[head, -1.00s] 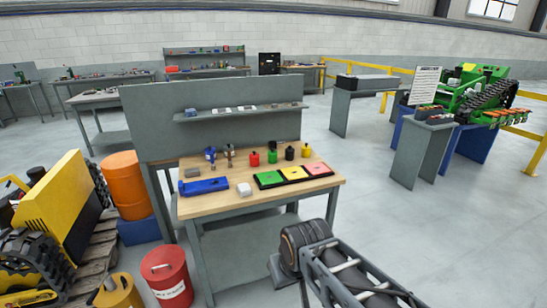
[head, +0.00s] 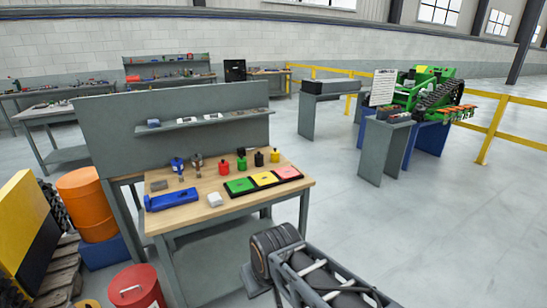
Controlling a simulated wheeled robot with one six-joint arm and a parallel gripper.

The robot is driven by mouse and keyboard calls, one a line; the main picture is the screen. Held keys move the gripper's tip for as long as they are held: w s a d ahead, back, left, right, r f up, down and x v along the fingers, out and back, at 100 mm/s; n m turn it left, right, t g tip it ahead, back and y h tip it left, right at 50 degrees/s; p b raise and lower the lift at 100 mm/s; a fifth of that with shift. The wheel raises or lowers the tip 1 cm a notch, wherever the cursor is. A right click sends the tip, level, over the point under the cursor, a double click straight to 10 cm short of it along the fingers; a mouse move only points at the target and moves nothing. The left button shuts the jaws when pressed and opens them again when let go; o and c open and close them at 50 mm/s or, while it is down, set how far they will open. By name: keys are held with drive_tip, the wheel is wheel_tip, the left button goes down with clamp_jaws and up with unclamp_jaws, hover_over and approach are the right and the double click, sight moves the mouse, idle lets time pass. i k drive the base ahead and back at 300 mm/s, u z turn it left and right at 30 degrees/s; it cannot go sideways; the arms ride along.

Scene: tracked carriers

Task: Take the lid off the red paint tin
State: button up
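A small red tin (head: 223,169) with a dark top stands upright on the wooden workbench (head: 225,205), behind the coloured pads. It is too small to see whether the dark top is a separate lid. Small green (head: 241,164), black (head: 259,159) and yellow (head: 275,156) containers stand in a row to its right. My arm shows at the bottom, in front of the bench and apart from the tins. My gripper's fingers are not visible.
A red bucket (head: 137,288) and orange drum (head: 88,195) stand at left. Open floor lies right.

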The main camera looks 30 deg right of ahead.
sight(223, 163)
drive_tip(key=z, duration=0.45)
drive_tip(key=i, duration=2.15)
drive_tip(key=u, duration=0.45)
